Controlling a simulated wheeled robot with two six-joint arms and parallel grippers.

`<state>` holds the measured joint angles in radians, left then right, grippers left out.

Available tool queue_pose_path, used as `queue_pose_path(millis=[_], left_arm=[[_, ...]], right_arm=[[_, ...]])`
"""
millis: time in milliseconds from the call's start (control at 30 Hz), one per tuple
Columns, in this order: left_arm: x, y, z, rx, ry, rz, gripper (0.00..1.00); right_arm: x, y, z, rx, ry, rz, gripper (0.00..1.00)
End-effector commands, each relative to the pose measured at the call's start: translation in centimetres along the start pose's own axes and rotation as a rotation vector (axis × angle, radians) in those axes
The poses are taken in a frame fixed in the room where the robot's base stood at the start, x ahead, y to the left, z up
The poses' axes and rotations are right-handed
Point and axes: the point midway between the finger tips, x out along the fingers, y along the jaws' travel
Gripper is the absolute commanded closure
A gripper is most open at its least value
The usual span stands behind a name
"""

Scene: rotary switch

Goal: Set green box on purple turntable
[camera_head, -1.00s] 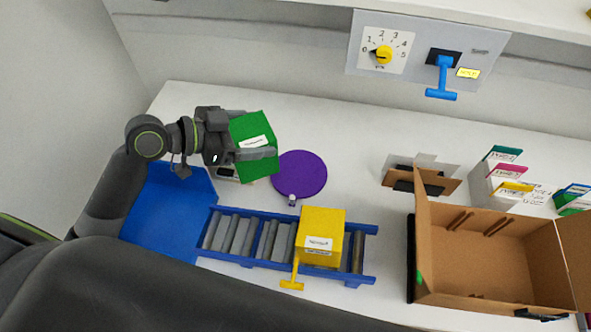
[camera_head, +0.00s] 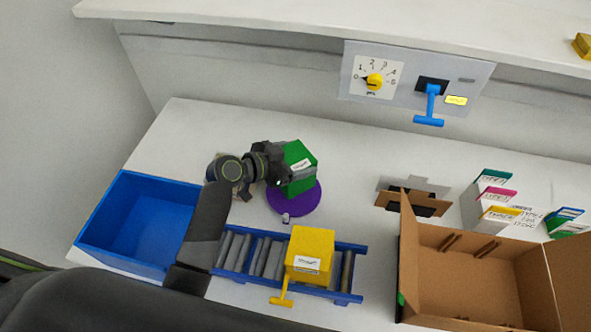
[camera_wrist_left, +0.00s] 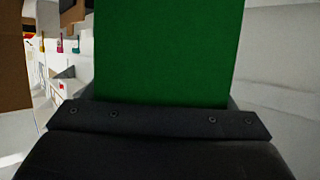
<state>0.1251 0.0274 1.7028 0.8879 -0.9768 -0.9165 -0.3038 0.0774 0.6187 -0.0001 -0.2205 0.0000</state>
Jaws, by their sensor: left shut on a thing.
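The green box (camera_head: 299,160) has a white label and is held in my left gripper (camera_head: 292,174). In the head view it appears over the back part of the purple turntable (camera_head: 297,203). I cannot tell whether the box touches the disc. In the left wrist view the green box (camera_wrist_left: 168,50) fills the middle above the dark gripper body. My left gripper is shut on it from the left side. My right gripper is not in view.
A blue bin (camera_head: 140,225) stands at the left. A roller conveyor (camera_head: 262,255) holds a yellow box (camera_head: 310,250). An open cardboard box (camera_head: 470,280) is at the right. A wall panel (camera_head: 400,60) has a yellow dial (camera_head: 374,82) and a blue lever (camera_head: 429,105).

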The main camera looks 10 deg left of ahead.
Motion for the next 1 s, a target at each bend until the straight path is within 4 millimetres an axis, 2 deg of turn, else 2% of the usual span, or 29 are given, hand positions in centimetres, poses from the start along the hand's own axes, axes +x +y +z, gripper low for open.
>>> queue_pose_path(millis=[400,833,867,1000], left_arm=[[1.7,0.0,3.9,-0.001,0.003,0.0,0.52],[1.9,0.0,4.5,0.001,0.004,-0.001,0.52],[1.9,0.0,4.5,0.0,0.002,0.0,0.18],[1.8,0.0,4.4,0.0,0.002,0.0,0.0]], right_arm=[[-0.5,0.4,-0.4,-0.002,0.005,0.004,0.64],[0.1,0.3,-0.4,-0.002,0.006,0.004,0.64],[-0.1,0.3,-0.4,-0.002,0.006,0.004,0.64],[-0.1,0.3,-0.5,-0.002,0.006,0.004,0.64]])
